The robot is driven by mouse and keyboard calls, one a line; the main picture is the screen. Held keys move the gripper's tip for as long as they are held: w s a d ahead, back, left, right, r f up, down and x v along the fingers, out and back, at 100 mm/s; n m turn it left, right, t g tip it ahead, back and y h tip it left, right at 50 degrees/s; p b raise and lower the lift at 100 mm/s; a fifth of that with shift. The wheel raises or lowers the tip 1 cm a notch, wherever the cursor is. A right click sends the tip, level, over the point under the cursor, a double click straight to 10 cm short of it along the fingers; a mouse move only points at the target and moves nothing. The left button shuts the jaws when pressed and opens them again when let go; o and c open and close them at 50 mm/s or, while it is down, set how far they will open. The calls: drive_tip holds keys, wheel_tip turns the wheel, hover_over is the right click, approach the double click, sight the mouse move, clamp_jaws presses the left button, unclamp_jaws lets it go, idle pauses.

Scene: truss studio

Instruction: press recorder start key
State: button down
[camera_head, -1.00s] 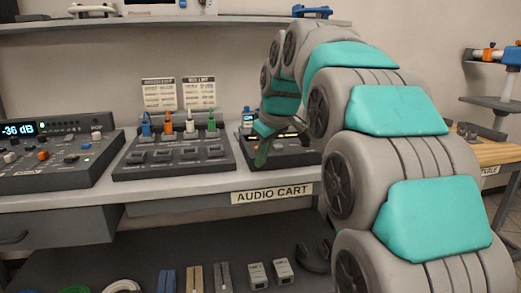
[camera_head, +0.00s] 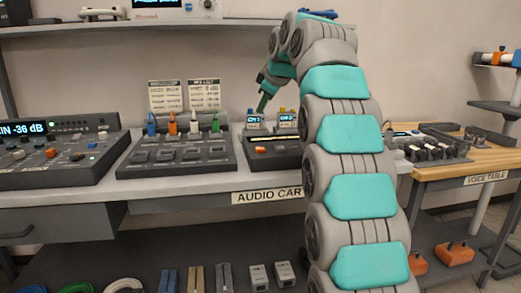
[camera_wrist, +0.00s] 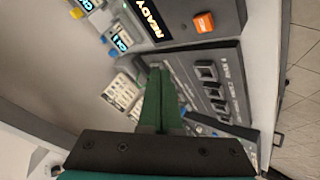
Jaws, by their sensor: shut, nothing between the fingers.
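The recorder (camera_head: 262,160) is a low dark box at the right end of the audio cart. It carries an orange key (camera_head: 260,149), and my arm hides its right part. In the wrist view the recorder (camera_wrist: 180,35) is at the top, with a lit display reading "READY" (camera_wrist: 147,15) and the orange key (camera_wrist: 204,22) facing up. My gripper (camera_head: 261,108) is above and behind the recorder, apart from it. In the wrist view my gripper's green fingers (camera_wrist: 158,72) are together and empty, pointing towards the recorder.
A mixer (camera_head: 55,160) stands farther left. Two small units with lit displays (camera_head: 270,120) sit behind the recorder. A shelf (camera_head: 120,25) runs above. A wooden table (camera_head: 460,170) is at right.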

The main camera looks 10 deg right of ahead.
sight(262, 149)
drive_tip(key=shift+f, duration=0.2)
wheel_tip(262, 149, down, 9)
drive_tip(key=b, duration=0.7)
drive_tip(key=shift+r, duration=0.2)
idle(1.7)
drive_tip(key=shift+f+b, duration=0.35)
drive_tip(key=shift+b, duration=0.15)
drive_tip(key=shift+f+b, duration=0.35)
drive_tip(key=shift+f, duration=0.1)
idle(0.4)
drive_tip(key=shift+r, duration=0.1)
drive_tip(key=shift+r+p, duration=0.65)
drive_tip(key=shift+r, duration=0.1)
drive_tip(key=shift+r, duration=0.1)
drive_tip(key=shift+r+p, duration=2.05)
drive_tip(key=shift+r, duration=0.35)
